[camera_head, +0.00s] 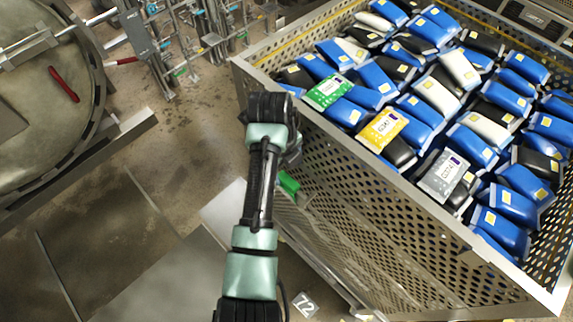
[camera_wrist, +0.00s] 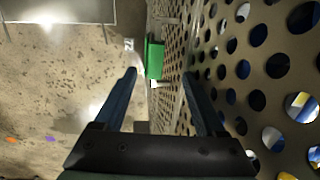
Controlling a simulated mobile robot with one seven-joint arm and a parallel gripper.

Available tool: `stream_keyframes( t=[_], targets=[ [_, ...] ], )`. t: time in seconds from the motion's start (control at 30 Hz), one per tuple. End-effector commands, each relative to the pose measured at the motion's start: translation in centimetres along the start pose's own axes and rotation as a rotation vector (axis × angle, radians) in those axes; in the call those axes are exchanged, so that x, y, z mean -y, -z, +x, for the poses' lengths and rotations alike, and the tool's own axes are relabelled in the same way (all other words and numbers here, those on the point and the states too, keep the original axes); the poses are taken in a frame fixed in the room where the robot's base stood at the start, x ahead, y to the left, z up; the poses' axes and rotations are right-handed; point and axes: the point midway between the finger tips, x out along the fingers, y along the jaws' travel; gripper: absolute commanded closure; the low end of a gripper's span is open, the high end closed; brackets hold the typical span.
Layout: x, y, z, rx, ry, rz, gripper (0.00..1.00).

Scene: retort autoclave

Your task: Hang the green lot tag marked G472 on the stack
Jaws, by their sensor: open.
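A green tag (camera_head: 329,91) with a white label lies on the pouches near the left corner of the perforated metal basket (camera_head: 354,153); its marking is too small to read. A yellow tag (camera_head: 382,129) and a grey tag (camera_head: 443,176) lie along the same side. A small green piece (camera_head: 289,183) is at the outside of the basket wall; I cannot tell what it is. In the wrist view, a green block (camera_wrist: 154,57) shows just beyond my fingertips. My gripper (camera_wrist: 160,74) is open and empty, beside the perforated wall. In the head view my arm mostly hides it.
Blue, black and white pouches (camera_head: 468,145) fill the basket. A round metal vessel (camera_head: 45,100) stands at the left, with pipes and valves (camera_head: 165,40) behind. A plate marked 72 (camera_head: 304,304) is low near the basket.

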Motion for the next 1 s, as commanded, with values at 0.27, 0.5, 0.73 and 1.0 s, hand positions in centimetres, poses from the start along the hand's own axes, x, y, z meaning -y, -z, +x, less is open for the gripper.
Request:
stream_keyframes(
  t=[0.27, 0.5, 0.73, 1.0],
  targets=[
    [-0.3, 0.0, -0.8, 0.001, 0.002, -0.002, 0.25],
    [-2.2, 0.0, -1.2, 0.0, 0.001, -0.003, 0.25],
    [-4.1, 0.0, -1.6, 0.0, 0.002, -0.002, 0.25],
    [-6.2, 0.0, -2.0, 0.0, 0.001, -0.003, 0.25]
  ],
)
